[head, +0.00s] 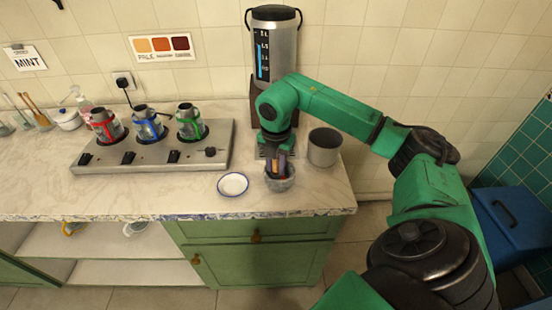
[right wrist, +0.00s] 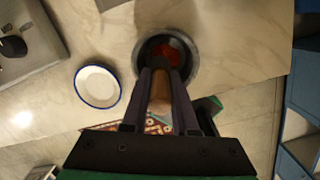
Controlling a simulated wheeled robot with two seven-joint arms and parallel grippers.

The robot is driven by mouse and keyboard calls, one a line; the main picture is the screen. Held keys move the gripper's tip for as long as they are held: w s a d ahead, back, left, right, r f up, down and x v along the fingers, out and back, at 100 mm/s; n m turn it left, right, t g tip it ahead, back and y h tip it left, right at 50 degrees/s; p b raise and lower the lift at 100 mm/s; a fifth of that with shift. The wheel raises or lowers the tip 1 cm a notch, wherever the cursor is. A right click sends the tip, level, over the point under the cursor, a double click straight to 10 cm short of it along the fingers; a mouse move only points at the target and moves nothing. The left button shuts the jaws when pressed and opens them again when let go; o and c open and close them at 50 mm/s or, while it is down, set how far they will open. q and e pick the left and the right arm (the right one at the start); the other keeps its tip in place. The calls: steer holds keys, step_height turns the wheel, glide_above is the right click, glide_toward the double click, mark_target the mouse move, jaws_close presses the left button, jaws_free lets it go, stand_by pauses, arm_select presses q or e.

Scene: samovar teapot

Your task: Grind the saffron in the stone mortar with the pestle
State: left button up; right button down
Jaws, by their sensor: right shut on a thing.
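The stone mortar (head: 280,182) stands on the counter near its front edge, below the urn. In the right wrist view the mortar (right wrist: 194,56) is a dark round bowl with red saffron (right wrist: 165,51) inside. My right gripper (head: 276,168) points down over the mortar and is shut on the pestle. The pestle (right wrist: 160,92) shows as a brown shaft between the two fingers, its lower end at the bowl and hidden there. I cannot tell whether it touches the bottom. My left gripper is in neither view.
A white saucer with a blue rim (head: 233,184) lies left of the mortar. A grey metal pot (head: 324,147) stands close behind it on the right. A burner plate (head: 90,160) with several small pots is further left. The tall urn (head: 274,45) stands at the back.

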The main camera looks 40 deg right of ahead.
steer(key=r+p, duration=0.1)
steer(key=r, duration=0.1)
steer(key=r+p, duration=0.2)
steer(key=r, duration=0.1)
steer(key=d+r+p, duration=0.1)
steer(key=r+p, duration=0.1)
steer(key=r, duration=0.1)
steer(key=shift+f, duration=0.1)
steer(key=shift+w, duration=0.1)
